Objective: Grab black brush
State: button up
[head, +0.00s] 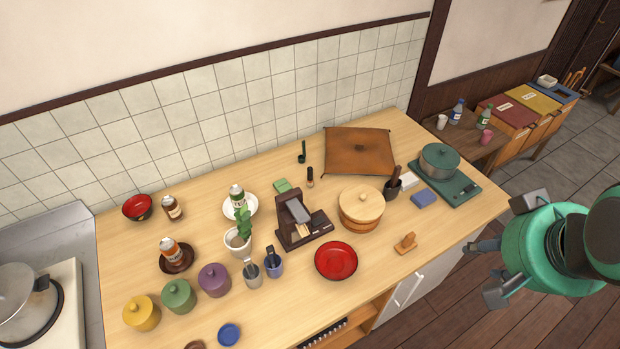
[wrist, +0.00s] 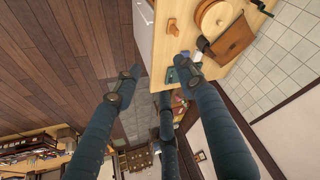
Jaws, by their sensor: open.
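A small upright brush (head: 310,177) with a dark top stands on the wooden counter, left of the brown cushion and behind the wooden tub. It looks like the black brush, but it is small in the head view. I cannot make it out in the wrist view. My gripper (head: 494,250) is off the counter's right end, far to the right of the brush. Its fingers are spread wide with nothing between them, and they also show in the wrist view (wrist: 158,70).
A brown cushion (head: 350,140), dark holder (head: 393,187) and green tray with pot (head: 466,192) lie toward my gripper. Tiled wall behind.

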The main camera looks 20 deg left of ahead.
jog(key=w+a+r+g+p, duration=0.15)
jog(key=w+a, duration=0.25)
jog(key=w, duration=0.4)
jog(key=w+a+r+n+p, duration=0.1)
jog(key=w+a+r+p, duration=0.15)
jog(key=w, duration=0.55)
jog(key=w+a+r+g+p, duration=0.1)
jog(key=w+a, duration=0.4)
jog(key=w, duration=0.3)
jog(key=w+a+f+p, duration=0.2)
jog(key=w+a+f, duration=0.2)
jog(key=w+a, duration=0.3)
jog(key=w+a+f+n+g+p, duration=0.1)
jog(key=w+a+f+g+p, duration=0.15)
jog(key=w+a+f, duration=1.05)
jog(key=shift+n+g, duration=0.3)
jog(key=a+f+p, duration=0.1)
jog(key=a+f, duration=0.3)
jog(key=f, duration=0.1)
jog(key=w+a+f+p, duration=0.1)
jog(key=a+f, duration=0.3)
jog(key=a+f+p, duration=0.1)
jog(key=a+f, duration=0.3)
jog(key=f, duration=0.1)
jog(key=shift+w+a+f, duration=0.15)
jog(key=shift+w+f, duration=0.2)
jog(key=shift+a+f, duration=0.15)
jog(key=shift+f, duration=0.1)
